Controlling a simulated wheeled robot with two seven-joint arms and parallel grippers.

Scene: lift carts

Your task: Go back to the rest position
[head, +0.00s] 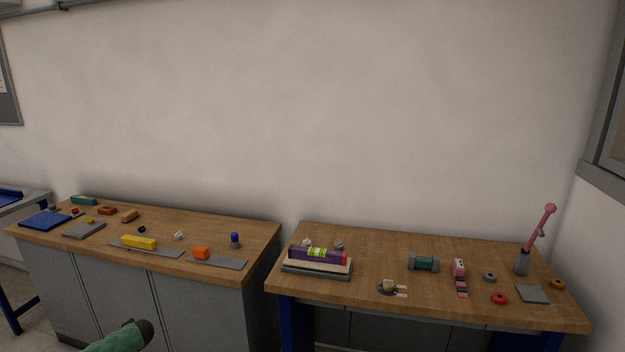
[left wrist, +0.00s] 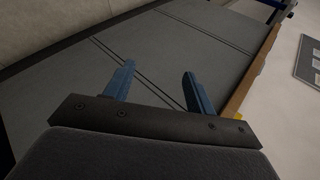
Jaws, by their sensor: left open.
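My left gripper (left wrist: 158,88) shows in the left wrist view with its two blue fingers apart and nothing between them. Behind the fingers is the grey cabinet front (left wrist: 190,45) below a wooden top edge (left wrist: 252,72). In the head view a green part with a dark end (head: 120,338) reaches in at the bottom left, in front of the left cabinet; the left gripper's fingers do not show there. My right gripper is in neither view.
The left wooden workbench (head: 200,225) holds several small blocks, plates and a blue tray (head: 45,220). A gap separates the benches.

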